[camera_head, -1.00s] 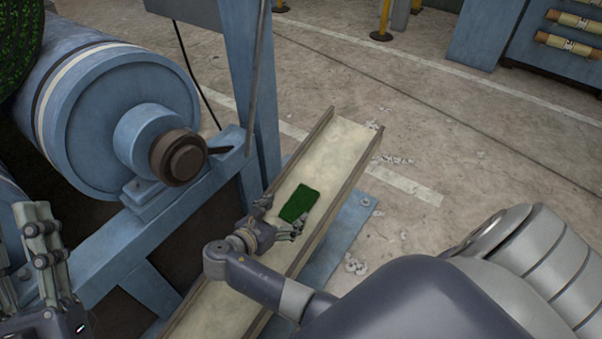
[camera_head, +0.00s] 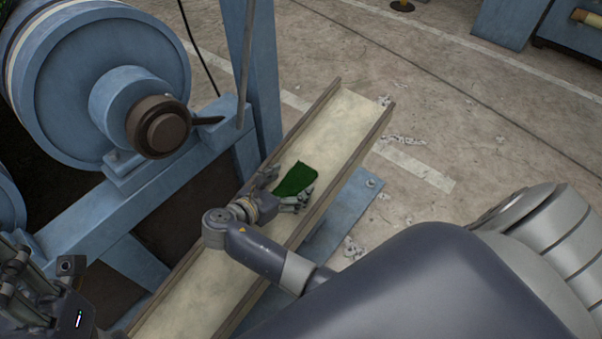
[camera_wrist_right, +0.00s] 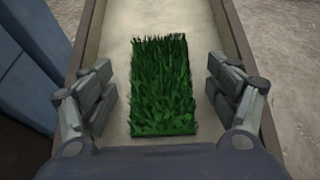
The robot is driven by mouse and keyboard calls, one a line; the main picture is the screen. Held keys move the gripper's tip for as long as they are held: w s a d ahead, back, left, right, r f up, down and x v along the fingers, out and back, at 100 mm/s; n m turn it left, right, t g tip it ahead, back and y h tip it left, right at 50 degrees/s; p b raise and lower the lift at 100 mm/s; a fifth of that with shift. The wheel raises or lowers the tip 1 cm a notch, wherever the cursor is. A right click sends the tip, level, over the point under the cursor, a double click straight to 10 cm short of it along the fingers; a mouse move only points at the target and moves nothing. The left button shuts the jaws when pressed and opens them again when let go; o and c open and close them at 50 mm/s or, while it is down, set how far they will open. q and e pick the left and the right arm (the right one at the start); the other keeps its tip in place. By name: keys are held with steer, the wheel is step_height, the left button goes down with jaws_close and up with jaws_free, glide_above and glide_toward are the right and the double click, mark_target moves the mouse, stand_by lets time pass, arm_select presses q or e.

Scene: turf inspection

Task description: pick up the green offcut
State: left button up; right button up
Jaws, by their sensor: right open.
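The green offcut (camera_head: 296,179) is a small rectangle of turf lying in the pale trough (camera_head: 345,118). In the right wrist view the offcut (camera_wrist_right: 162,86) stands out between the two fingers, with bare trough floor showing on both sides of it. My right gripper (camera_head: 281,192) is open around the offcut, its fingers apart from the turf's sides. In the head view the gripper partly hides the offcut's near end. My left gripper (camera_head: 30,285) is at the lower left, away from the trough; its fingertips are not clear.
The trough has raised side rails (camera_head: 362,150) close to the right gripper. A blue machine frame with a large roller (camera_head: 100,85) stands along the left. Concrete floor (camera_head: 440,110) with scattered pale scraps lies to the right.

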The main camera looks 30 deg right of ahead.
steer(key=shift+a, duration=0.1)
steer(key=c, duration=0.9)
steer(key=shift+r, duration=0.15)
